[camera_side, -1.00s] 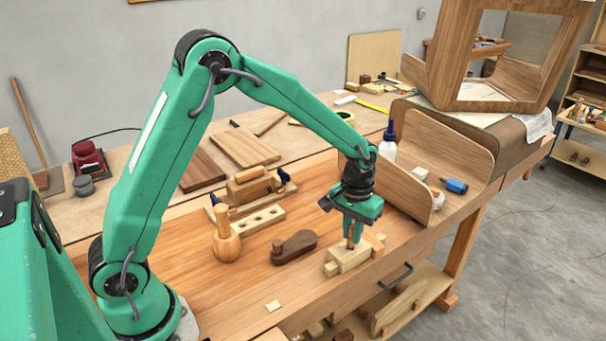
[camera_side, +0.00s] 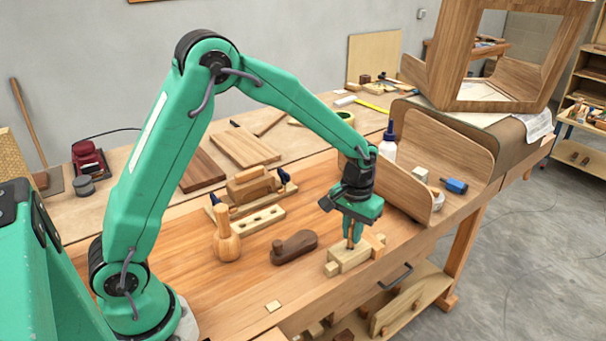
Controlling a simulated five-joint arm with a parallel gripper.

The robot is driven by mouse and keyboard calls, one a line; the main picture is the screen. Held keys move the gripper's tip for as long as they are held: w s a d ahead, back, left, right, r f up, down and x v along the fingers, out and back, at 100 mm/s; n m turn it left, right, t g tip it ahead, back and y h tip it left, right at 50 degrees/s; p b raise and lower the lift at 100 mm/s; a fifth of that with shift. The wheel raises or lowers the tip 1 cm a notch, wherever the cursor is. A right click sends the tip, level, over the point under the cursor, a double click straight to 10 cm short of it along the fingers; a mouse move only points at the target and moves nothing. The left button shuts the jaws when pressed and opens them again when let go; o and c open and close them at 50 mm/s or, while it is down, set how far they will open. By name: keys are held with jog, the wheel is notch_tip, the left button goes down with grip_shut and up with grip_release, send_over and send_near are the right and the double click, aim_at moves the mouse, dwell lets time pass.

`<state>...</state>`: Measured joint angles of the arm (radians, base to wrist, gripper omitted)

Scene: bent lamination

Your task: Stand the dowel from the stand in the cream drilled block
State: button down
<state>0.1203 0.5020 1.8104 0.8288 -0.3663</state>
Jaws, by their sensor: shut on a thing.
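The dowel (camera_side: 350,243) is a small brown peg, mostly hidden between the fingers of my gripper (camera_side: 353,238). My gripper points down and is shut on it. The dowel is upright at a pale wooden stand (camera_side: 346,261) near the bench's front edge. Whether its lower end is still inside the stand cannot be told. The cream drilled block (camera_side: 257,221) lies to the left and farther back, a long pale bar with several dark holes in its top. It is apart from my gripper.
A dark wooden plane (camera_side: 294,247) and a round-based mallet (camera_side: 226,240) stand between my gripper and my base. A clamped wooden piece (camera_side: 250,187) is behind the drilled block. A curved wooden panel (camera_side: 404,190) rises close right of my gripper. The bench front is mostly clear.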

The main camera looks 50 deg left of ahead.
jog(key=shift+f, duration=0.95)
dwell(1.1)
jog(key=c, duration=0.9)
grip_release()
jog(key=shift+r, duration=0.2)
jog(key=shift+r, duration=3.8)
jog(key=shift+r, duration=0.1)
